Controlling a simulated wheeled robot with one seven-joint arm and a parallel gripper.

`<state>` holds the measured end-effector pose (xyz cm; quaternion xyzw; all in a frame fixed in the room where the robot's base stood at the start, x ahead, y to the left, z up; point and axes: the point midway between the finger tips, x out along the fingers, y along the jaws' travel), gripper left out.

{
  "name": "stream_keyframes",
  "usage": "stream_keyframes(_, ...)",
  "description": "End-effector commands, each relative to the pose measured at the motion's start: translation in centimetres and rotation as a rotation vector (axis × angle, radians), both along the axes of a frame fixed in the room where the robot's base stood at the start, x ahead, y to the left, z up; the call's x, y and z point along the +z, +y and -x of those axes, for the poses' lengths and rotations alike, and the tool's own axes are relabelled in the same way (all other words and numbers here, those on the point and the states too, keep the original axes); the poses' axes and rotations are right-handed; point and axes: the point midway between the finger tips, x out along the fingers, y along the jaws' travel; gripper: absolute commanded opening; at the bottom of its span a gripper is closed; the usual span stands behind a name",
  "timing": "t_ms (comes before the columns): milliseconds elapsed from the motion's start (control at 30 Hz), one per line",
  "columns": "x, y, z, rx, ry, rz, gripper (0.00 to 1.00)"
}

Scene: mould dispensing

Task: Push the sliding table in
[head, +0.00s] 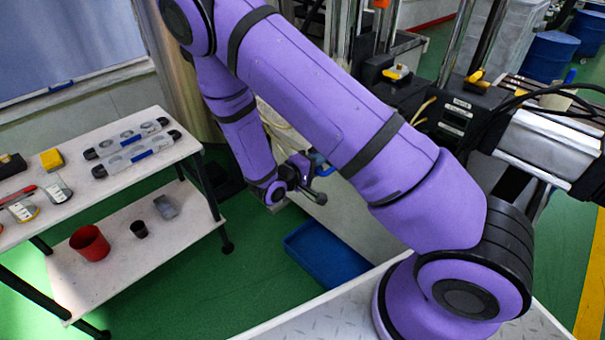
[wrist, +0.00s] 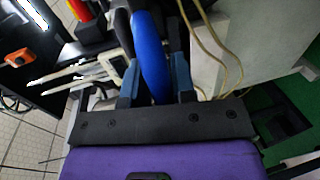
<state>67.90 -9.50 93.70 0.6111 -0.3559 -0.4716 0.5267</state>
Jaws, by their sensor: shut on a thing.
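My gripper (wrist: 157,84) is shut on a blue handle (wrist: 149,50), which stands between its two dark fingers in the wrist view. In the head view my gripper (head: 313,172) is low beside the machine's pale side panel (head: 352,212), with a bit of the blue handle (head: 326,170) showing next to it. My arm hides much of the machine front. I cannot clearly make out the sliding table itself or how far out it stands.
A two-tier white cart (head: 120,187) with tools stands at the left. A blue tray (head: 325,252) lies on the green floor below my gripper. Yellowish cables (wrist: 212,42) hang right of the handle. Open green floor (head: 235,285) lies between cart and tray.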

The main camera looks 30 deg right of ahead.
Motion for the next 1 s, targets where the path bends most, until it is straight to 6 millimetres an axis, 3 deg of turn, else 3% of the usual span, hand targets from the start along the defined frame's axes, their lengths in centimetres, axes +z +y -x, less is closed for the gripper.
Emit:
stream_keyframes(367,-0.7,-0.6,0.1,0.003,0.017,-0.015,0.0)
stream_keyframes(400,-0.7,-0.6,0.1,0.003,0.017,-0.015,0.29)
stream_keyframes(467,-0.7,-0.6,0.1,0.003,0.017,-0.015,0.42)
stream_keyframes(767,-0.4,-0.6,0.0,0.002,0.01,-0.012,0.42)
stream_keyframes(1000,0.3,2.1,0.8,0.005,0.007,-0.012,0.42)
